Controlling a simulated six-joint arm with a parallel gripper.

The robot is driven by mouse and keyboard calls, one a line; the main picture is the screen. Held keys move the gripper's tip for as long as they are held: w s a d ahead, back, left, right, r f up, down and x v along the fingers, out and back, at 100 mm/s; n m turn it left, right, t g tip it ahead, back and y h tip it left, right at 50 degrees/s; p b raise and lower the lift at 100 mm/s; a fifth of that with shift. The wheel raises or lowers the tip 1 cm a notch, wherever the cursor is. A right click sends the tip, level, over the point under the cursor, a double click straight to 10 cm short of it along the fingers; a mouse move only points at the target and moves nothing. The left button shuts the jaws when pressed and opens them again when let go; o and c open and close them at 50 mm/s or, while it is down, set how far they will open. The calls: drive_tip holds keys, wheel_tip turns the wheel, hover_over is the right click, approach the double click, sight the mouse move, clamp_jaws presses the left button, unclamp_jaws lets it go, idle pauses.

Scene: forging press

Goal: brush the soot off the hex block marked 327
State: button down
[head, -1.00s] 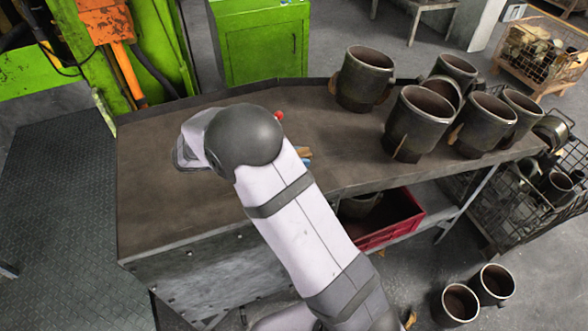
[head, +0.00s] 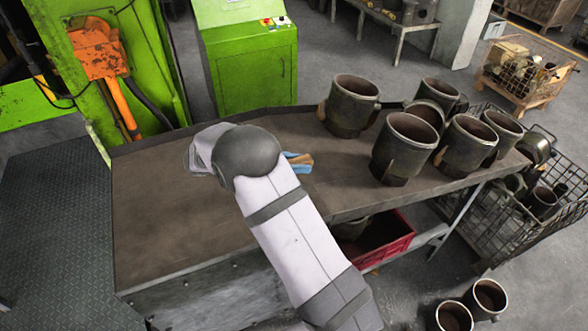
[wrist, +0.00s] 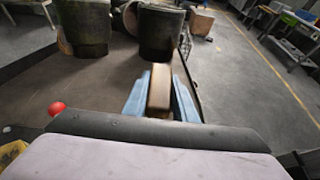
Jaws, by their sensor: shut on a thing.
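My gripper (wrist: 160,106) has blue fingers, shut on a brown wooden piece that looks like a brush handle (wrist: 158,88). In the head view, the blue fingers (head: 297,158) and the tan end of the handle show just right of my grey wrist joint, over the workbench (head: 165,215). My arm hides the rest of the gripper there. Bristles are not visible. I cannot make out a hex block or the number 327 in either view. A small red ball (wrist: 57,108) shows at the left of the wrist view.
Several dark, open metal pots (head: 404,150) crowd the bench's right part; two appear ahead of my gripper in the wrist view (wrist: 160,35). The bench's left part is clear. A red crate (head: 385,245) sits below. A green cabinet (head: 250,70) and wire basket (head: 500,220) stand beyond.

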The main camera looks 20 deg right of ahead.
drive_tip(key=w+a+r+n+t+y, duration=0.1)
drive_tip(key=w+a+n+t, duration=0.1)
drive_tip(key=w, duration=0.5)
drive_tip(key=w+a+r+n+t+y, duration=0.1)
drive_tip(key=w+a+n+t, duration=0.2)
drive_tip(key=w, duration=0.5)
drive_tip(key=w+a+r+n+t+y, duration=0.1)
drive_tip(key=w+a+n+t, duration=0.1)
drive_tip(key=w+n+t, duration=0.2)
drive_tip(key=w+t, duration=0.1)
drive_tip(key=w, duration=0.2)
drive_tip(key=shift+w+a+y, duration=0.2)
drive_tip(key=shift+w+y, duration=0.2)
drive_tip(key=shift+f, duration=0.1)
